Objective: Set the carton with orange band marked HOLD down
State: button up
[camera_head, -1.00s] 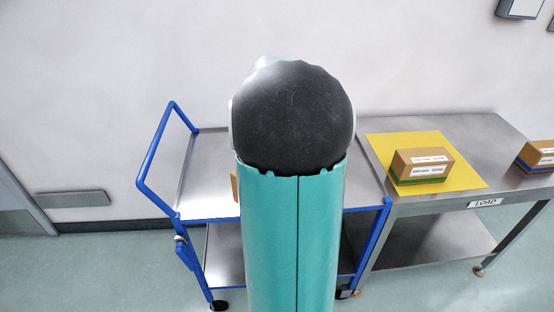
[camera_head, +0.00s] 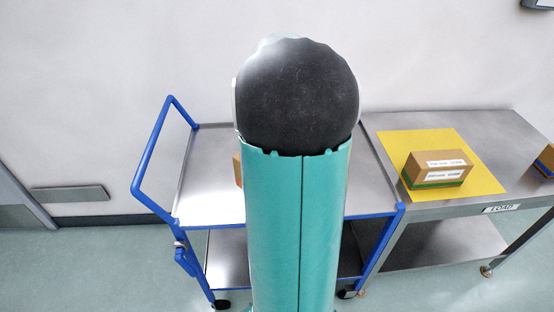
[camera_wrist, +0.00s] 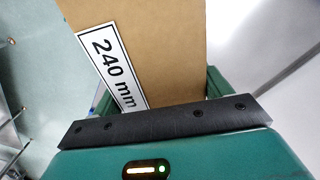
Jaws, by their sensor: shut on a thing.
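In the wrist view a brown carton (camera_wrist: 150,40) with a white label reading "240 mm" fills the space in front of my gripper (camera_wrist: 158,92). My gripper is shut on this carton. No orange band or HOLD mark shows on the visible face. In the head view my arm hides the gripper and nearly all of the held carton; only a thin brown edge (camera_head: 237,170) shows left of the arm, over the trolley's top shelf. I cannot tell whether the carton touches the shelf.
A blue-framed trolley (camera_head: 205,190) with steel shelves stands ahead. On its right is a steel table (camera_head: 395,122) marked LOAD, with a yellow mat (camera_head: 430,140). A green-banded carton (camera_head: 437,168) sits on the mat; another carton (camera_head: 546,160) is at the right edge.

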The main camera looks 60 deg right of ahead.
jog(key=shift+w+a, duration=0.15)
jog(key=shift+a, duration=0.05)
jog(key=shift+w+a+f, duration=0.1)
jog(key=shift+w+f, duration=6.25)
jog(key=shift+w, duration=0.25)
jog(key=shift+f, duration=0.1)
jog(key=o, duration=1.6)
jog(key=shift+f, duration=0.1)
notch_tip(320, 180, up, 12)
jog(key=shift+r, duration=0.25)
